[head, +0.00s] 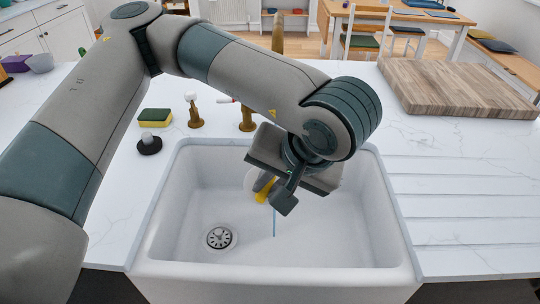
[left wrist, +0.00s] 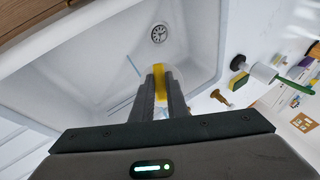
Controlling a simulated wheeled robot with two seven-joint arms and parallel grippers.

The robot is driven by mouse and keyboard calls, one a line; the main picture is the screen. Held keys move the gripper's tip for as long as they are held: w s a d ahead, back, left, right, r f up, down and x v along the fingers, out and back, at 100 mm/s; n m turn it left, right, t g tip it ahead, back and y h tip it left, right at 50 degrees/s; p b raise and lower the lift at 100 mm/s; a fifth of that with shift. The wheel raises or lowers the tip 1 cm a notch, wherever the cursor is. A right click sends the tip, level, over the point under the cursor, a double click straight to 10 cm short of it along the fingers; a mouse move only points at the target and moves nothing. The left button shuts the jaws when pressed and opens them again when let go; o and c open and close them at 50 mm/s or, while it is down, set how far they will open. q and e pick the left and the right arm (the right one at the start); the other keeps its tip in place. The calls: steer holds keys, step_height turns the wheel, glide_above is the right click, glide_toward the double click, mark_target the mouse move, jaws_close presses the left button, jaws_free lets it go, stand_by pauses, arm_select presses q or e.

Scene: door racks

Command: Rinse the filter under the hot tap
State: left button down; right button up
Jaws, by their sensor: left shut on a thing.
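The filter (head: 251,180) is a pale round piece with a yellow handle (head: 265,190), partly hidden behind my left gripper. My left gripper (head: 277,193) is shut on the yellow handle and holds it over the white sink. In the left wrist view the yellow handle (left wrist: 159,76) sits between my fingers (left wrist: 159,90), with the pale round part behind it. A thin blue stream (head: 275,222) falls into the sink close to the filter; I cannot tell whether it touches it. The brass tap spout (head: 278,35) is mostly hidden by my arm. My right gripper is not in view.
Brass handles stand behind the sink (head: 157,235): one white-topped (head: 195,114), one partly hidden with a red-marked lever (head: 247,119). A sponge (head: 155,117) and a black-based brush (head: 149,145) stand left of them. A wooden board (head: 455,86) lies at right. The drainer grooves are clear.

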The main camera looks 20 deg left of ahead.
mark_target(257, 197)
arm_select(q)
steer(key=shift+s+r, duration=0.1)
steer(key=s+r+p, duration=0.1)
steer(key=s+r, duration=0.2)
steer(key=s, duration=0.1)
steer(key=shift+s+r, duration=0.4)
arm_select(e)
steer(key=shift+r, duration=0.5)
arm_select(q)
steer(key=shift+d, duration=0.1)
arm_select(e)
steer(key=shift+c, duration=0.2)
